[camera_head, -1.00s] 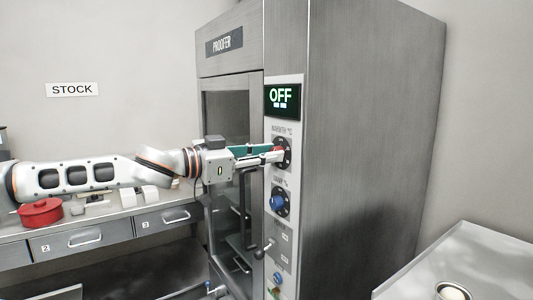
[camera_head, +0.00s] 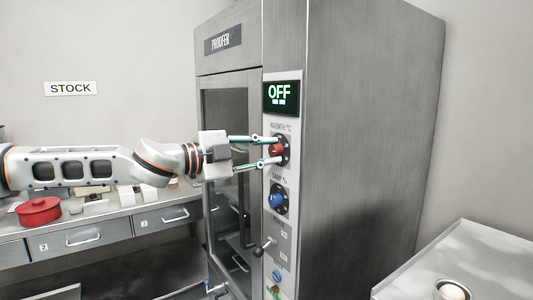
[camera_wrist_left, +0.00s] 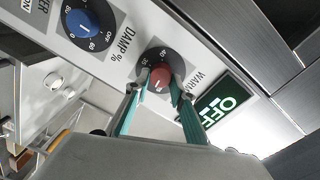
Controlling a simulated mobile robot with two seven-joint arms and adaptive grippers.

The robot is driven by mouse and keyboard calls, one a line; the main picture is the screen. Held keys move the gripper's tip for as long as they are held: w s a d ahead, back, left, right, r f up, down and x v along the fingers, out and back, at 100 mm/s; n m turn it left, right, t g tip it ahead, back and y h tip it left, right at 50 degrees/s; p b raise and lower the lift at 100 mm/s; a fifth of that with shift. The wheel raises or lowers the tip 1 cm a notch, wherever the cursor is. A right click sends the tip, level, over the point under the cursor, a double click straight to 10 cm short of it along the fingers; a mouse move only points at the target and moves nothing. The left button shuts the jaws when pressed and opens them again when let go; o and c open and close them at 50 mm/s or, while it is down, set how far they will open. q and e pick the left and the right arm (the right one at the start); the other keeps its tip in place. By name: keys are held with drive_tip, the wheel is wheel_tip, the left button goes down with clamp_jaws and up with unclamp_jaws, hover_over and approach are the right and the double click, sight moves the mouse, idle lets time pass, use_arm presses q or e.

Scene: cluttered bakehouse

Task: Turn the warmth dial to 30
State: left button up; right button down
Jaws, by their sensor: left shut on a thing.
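The warmth dial is a red knob (camera_head: 276,150) on a black round scale, on the proofer's front panel below the display. My left gripper (camera_head: 279,149) reaches it from the left, shut on the knob, with one finger above and one below it. In the left wrist view the red knob (camera_wrist_left: 160,77) sits between the two teal-sided fingertips, and its white pointer line partly shows. The green display (camera_head: 281,94) reads OFF. My right gripper is not in view.
The blue damp dial (camera_head: 278,201) is just below the warmth dial, with a small lever (camera_head: 263,249) and buttons lower down. The glass proofer door (camera_head: 227,110) is behind my gripper. A red pot (camera_head: 39,212) stands on the counter at left. A metal table (camera_head: 480,262) is at lower right.

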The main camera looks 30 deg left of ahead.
use_arm(q)
drive_tip(key=m+b, duration=0.1)
drive_tip(key=m, duration=0.3)
drive_tip(key=shift+f, duration=0.1)
drive_tip(key=shift+m+b, duration=0.55)
drive_tip(key=shift+m, duration=1.05)
drive_tip(key=o, duration=1.1)
drive_tip(key=shift+w, duration=0.1)
drive_tip(key=v, duration=1.2)
drive_tip(key=shift+d, duration=0.15)
